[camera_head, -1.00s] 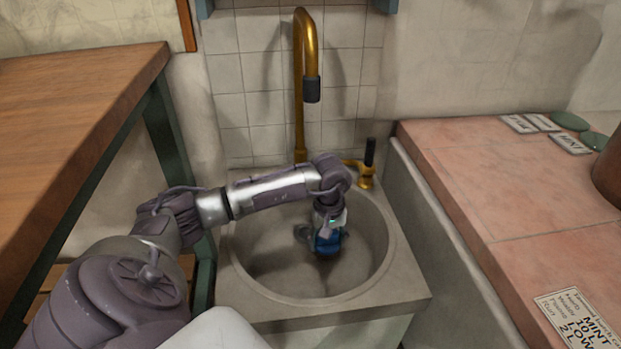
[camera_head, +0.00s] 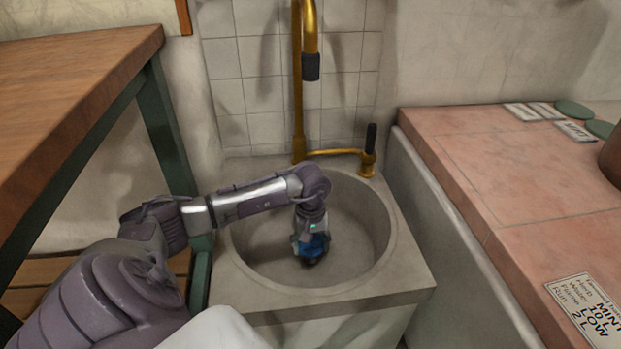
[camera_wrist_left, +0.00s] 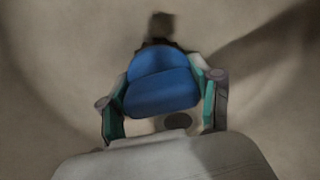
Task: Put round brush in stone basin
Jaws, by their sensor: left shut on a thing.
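My left gripper (camera_head: 311,240) reaches down inside the round bowl of the stone basin (camera_head: 405,262). It is shut on the round brush, whose blue part (camera_head: 316,246) shows between the fingers. In the left wrist view the blue body of the brush (camera_wrist_left: 160,88) lies between the green finger pads of the gripper (camera_wrist_left: 160,76), with a dark end (camera_wrist_left: 158,27) beyond it. The bowl surface (camera_wrist_left: 60,50) fills the background there. I cannot tell whether the brush touches the bowl. My right gripper is not in view.
A brass faucet (camera_head: 298,90) rises behind the basin, with a brass side valve (camera_head: 367,160) at its back right. A wooden table (camera_head: 60,95) stands left. A pink tiled counter (camera_head: 480,170) with labels runs along the right. A dark drain (camera_wrist_left: 177,121) lies below the brush.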

